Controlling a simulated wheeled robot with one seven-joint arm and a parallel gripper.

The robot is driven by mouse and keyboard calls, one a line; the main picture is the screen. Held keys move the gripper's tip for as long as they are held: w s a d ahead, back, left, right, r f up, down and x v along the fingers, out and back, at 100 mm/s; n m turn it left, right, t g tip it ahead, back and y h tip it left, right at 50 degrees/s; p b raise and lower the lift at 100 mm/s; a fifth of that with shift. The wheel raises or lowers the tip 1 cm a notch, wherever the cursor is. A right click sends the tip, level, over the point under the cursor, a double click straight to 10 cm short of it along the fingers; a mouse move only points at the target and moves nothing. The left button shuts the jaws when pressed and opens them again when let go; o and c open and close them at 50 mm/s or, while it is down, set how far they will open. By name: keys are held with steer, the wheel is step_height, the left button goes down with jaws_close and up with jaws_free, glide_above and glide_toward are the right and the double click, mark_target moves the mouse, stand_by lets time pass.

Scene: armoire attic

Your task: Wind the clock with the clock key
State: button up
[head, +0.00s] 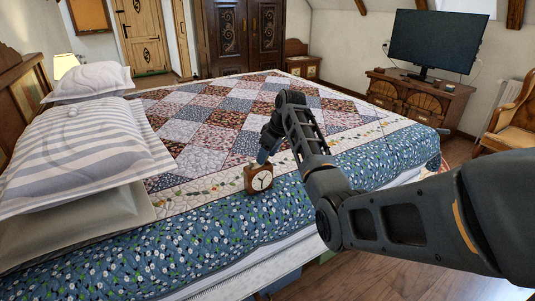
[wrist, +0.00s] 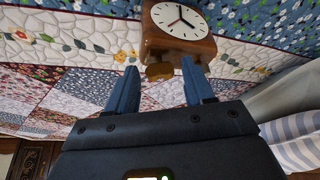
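A small wooden clock (head: 259,179) with a white round face stands on the bed, near the edge on the camera's side. It also shows at the top of the wrist view (wrist: 178,22), its face tipped toward the top. My gripper (wrist: 160,66) is open, its two blue fingers spread just behind the clock. A small brass-brown piece (wrist: 159,71), perhaps the clock key, shows between the fingertips against the clock's back. I see gaps beside it and cannot tell whether it is fixed in the clock. In the head view my gripper (head: 264,157) is behind the clock.
The bed has a patchwork quilt (head: 215,122) with a blue flowered border. Striped pillows (head: 85,150) lie to the left. The quilt around the clock is otherwise clear. A cabinet with a television (head: 435,43) stands far off at the right.

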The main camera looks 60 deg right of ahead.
jaws_close()
steer(key=shift+a+r+m+p, duration=0.15)
steer(key=shift+r+m+p, duration=0.35)
steer(key=shift+p, duration=0.6)
steer(key=shift+f+m+h+p, duration=0.15)
steer(key=shift+m+h+p, duration=0.25)
steer(key=shift+m+p, duration=0.15)
steer(key=shift+w+a+m+g+h+p, duration=0.1)
steer(key=shift+m+g+h+p, duration=0.2)
steer(key=shift+m+p, duration=0.65)
steer(key=shift+f+m+h, duration=0.25)
steer(key=shift+m+h, duration=0.05)
steer(key=shift+m, duration=0.3)
steer(key=shift+o, duration=0.3)
jaws_free()
steer(key=v, duration=0.7)
steer(key=shift+r, duration=0.35)
